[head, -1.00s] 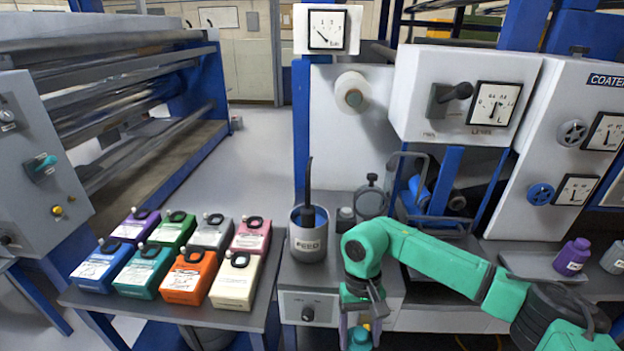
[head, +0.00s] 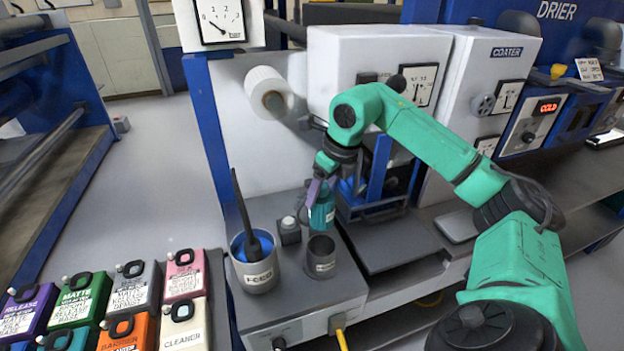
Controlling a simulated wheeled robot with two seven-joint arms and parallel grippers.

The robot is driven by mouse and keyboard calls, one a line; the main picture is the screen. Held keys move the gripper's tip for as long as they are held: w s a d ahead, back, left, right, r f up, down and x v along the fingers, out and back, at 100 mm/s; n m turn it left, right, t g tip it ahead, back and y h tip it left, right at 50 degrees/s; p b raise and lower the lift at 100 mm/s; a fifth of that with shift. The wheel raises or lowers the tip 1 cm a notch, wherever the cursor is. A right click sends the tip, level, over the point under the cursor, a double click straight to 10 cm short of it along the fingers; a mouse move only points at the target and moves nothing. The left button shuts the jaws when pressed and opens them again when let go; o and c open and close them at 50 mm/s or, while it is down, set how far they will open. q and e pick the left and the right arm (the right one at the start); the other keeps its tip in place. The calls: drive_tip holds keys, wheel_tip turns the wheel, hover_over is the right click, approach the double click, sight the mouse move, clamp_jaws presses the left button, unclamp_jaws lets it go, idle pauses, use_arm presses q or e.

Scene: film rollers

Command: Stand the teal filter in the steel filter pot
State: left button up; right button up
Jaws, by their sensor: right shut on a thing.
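The teal filter (head: 322,214) is held upright by my right gripper (head: 318,194), which is shut on it. The steel filter pot (head: 320,262) is a small grey cup with a white label on the grey cabinet top. The filter is directly above the pot's mouth in the picture, its lower end close to the rim. I cannot tell how big the gap is. The pot's dark opening shows below the filter. My left gripper is not in view.
A larger FEED pot (head: 254,270) with blue liquid and a black-handled tool stands left of the filter pot. Coloured containers (head: 130,290) fill the lower left.

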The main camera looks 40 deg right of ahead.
sight(324, 216)
drive_tip(key=shift+f, duration=0.15)
drive_tip(key=shift+s+f+b, duration=0.2)
drive_tip(key=shift+s+b, duration=0.1)
drive_tip(key=shift+b, duration=0.15)
drive_tip(key=shift+s+f+b, duration=0.3)
drive_tip(key=shift+f+b, duration=0.45)
drive_tip(key=shift+b, duration=0.1)
drive_tip(key=b+x, duration=0.2)
drive_tip(key=shift+f, duration=0.45)
wheel_tip(324, 216, down, 2)
drive_tip(key=b, duration=0.2)
drive_tip(key=shift+s+f+b, duration=0.15)
drive_tip(key=shift+b, duration=0.15)
wheel_tip(324, 216, down, 7)
drive_tip(key=b, duration=0.5)
drive_tip(key=shift+r, duration=0.2)
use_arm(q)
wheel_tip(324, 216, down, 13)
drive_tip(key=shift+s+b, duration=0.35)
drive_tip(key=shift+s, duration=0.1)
use_arm(e)
drive_tip(key=shift+f, duration=0.3)
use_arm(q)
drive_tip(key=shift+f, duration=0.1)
use_arm(e)
drive_tip(key=shift+f, duration=0.3)
